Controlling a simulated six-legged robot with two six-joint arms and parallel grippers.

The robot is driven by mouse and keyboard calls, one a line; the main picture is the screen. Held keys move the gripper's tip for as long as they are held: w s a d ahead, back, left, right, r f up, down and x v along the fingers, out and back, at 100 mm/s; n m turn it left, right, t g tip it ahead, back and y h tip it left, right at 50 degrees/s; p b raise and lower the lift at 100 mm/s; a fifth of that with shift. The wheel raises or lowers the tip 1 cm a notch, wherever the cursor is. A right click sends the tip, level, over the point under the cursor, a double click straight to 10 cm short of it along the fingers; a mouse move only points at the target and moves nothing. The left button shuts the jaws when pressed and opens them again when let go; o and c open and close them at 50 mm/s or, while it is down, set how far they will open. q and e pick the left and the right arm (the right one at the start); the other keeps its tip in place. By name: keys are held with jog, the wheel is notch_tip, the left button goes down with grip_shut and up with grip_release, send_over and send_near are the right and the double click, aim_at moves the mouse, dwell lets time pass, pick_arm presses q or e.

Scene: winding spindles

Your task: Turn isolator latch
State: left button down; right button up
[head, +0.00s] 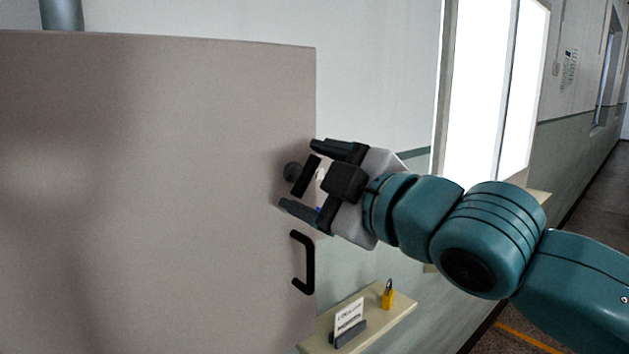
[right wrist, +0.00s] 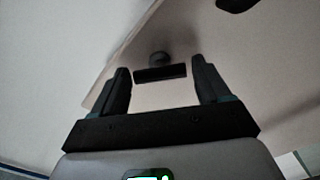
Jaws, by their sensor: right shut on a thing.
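The isolator latch (head: 306,176) is a short black bar on a round dark grey boss near the right edge of a large grey-beige door (head: 150,180). In the head view the bar leans, its top to the right. My right gripper (head: 300,174) comes from the right, its two black fingers at either end of the bar, shut on it. In the right wrist view the latch bar (right wrist: 160,74) lies crosswise between the fingertips (right wrist: 160,68), with the boss behind it. Exact finger contact is hard to see. My left gripper is not in view.
A black C-shaped pull handle (head: 309,262) sits on the door below the latch. A cream shelf (head: 390,320) below holds a yellow padlock (head: 388,295) and a small card in a stand (head: 348,318). A bright window and corridor lie right.

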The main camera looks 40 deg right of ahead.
jog(key=n, duration=0.3)
jog(key=shift+n, duration=2.1)
jog(key=shift+p, duration=0.3)
jog(key=o, duration=1)
jog(key=shift+s, duration=0.1)
